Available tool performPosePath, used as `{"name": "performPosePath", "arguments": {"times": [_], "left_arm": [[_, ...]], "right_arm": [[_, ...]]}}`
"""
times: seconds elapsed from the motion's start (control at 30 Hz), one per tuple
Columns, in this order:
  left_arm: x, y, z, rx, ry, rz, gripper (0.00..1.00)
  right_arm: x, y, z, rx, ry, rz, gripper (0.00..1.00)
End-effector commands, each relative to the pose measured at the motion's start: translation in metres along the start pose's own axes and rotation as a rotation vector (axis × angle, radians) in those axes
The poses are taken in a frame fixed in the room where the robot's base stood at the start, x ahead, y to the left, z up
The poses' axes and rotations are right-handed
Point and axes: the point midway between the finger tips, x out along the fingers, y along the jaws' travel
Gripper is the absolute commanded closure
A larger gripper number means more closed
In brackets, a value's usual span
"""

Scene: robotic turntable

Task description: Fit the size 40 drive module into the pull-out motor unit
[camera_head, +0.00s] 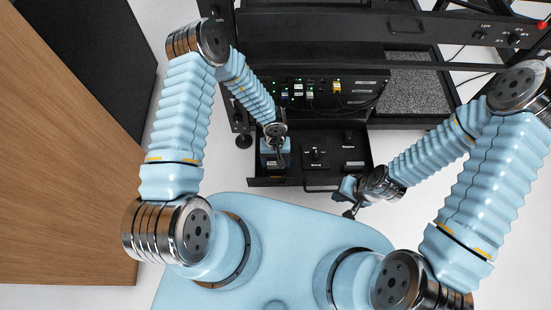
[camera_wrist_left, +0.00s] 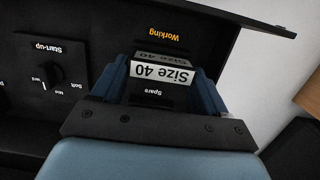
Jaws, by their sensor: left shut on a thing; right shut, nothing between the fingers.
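The size 40 drive module, a black block with a white "Size 40" label (camera_wrist_left: 162,73) and the word "Spare", sits between the fingers of my left gripper (camera_wrist_left: 155,92). In the head view my left gripper (camera_head: 279,152) is over the left end of the pull-out motor unit (camera_head: 325,182), an open black drawer. The unit's orange "Working" label (camera_wrist_left: 164,34) shows just past the module in the left wrist view. My fingers and wrist hide the module's lower part, so I cannot tell how deep it sits. My right gripper (camera_head: 347,201) is shut and empty, outside the drawer's front right corner.
A "Start-up" knob (camera_wrist_left: 45,78) is on the drawer panel beside the module; it also shows in the head view (camera_head: 315,154). Another control (camera_head: 350,146) is at the panel's right. Behind is a dark rack with cables (camera_head: 315,92). A wooden surface (camera_head: 60,170) lies far left.

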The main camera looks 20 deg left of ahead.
Motion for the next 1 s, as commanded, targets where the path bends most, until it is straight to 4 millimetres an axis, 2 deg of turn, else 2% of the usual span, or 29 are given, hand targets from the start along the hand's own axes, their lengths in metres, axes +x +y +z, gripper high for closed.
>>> {"name": "performPosePath", "arguments": {"times": [0.6, 0.63, 0.7, 0.8, 1.0], "left_arm": [[0.016, 0.0, -0.002, -0.001, 0.0, 0.0, 0.58], [0.016, 0.0, -0.002, -0.001, 0.0, 0.0, 0.24], [0.015, 0.0, -0.002, -0.001, 0.0, 0.0, 0.14], [0.015, 0.0, -0.002, -0.001, 0.0, 0.0, 0.0], [0.015, 0.0, -0.002, -0.001, 0.0, 0.0, 0.0]], "right_arm": [[0.006, 0.003, 0.0, 0.0, 0.0, 0.0, 1.0], [0.006, 0.002, 0.0, 0.0, 0.0, 0.0, 1.0], [0.006, 0.002, 0.0, 0.0, 0.0, 0.0, 1.0], [0.006, 0.002, 0.0, 0.0, 0.0, 0.0, 1.0], [0.006, 0.002, 0.0, 0.0, 0.0, 0.0, 1.0]]}}
